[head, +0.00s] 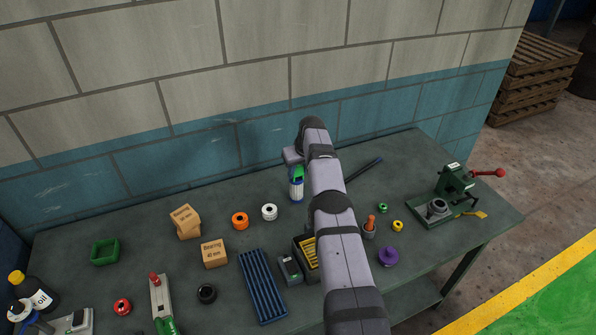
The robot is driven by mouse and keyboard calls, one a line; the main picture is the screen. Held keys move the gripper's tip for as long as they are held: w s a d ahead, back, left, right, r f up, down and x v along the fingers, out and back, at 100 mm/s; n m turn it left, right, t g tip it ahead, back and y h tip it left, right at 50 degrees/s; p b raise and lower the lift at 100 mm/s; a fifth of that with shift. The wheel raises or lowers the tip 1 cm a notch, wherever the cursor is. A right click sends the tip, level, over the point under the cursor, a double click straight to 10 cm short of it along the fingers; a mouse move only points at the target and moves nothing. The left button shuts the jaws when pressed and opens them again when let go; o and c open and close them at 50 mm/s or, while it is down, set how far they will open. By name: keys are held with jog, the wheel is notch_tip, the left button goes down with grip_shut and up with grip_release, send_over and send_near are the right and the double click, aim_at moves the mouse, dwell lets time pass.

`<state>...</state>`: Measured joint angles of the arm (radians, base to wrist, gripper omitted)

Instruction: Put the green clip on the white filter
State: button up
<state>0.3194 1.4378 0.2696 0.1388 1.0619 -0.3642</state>
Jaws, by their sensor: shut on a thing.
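A white filter (296,188) with blue bands stands upright on the bench, just left of my arm. The green clip (298,172) is at the top of the filter; I cannot tell whether it touches or is seated on it. My gripper (296,165) is at the clip, directly above the filter, and is shut on the clip. The fingers are small and mostly hidden by the wrist and arm, so their exact grip does not show.
Bearing boxes (214,253) stand further left. A blue ribbed tray (262,285) lies in front. The wall (240,140) is close behind.

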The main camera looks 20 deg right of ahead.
aim_at(299, 167)
jog(key=o, duration=1)
jog(key=shift+r+p, duration=0.2)
jog(key=shift+p, duration=0.15)
jog(key=shift+s+r+b, duration=0.2)
jog(key=shift+r+b, duration=0.2)
jog(key=shift+r, duration=0.25)
jog(key=shift+b+v, duration=0.35)
jog(key=shift+v, duration=0.55)
jog(key=b+v, duration=0.3)
jog(key=v, duration=0.5)
jog(key=shift+s+r, duration=0.2)
jog(key=shift+r, duration=0.1)
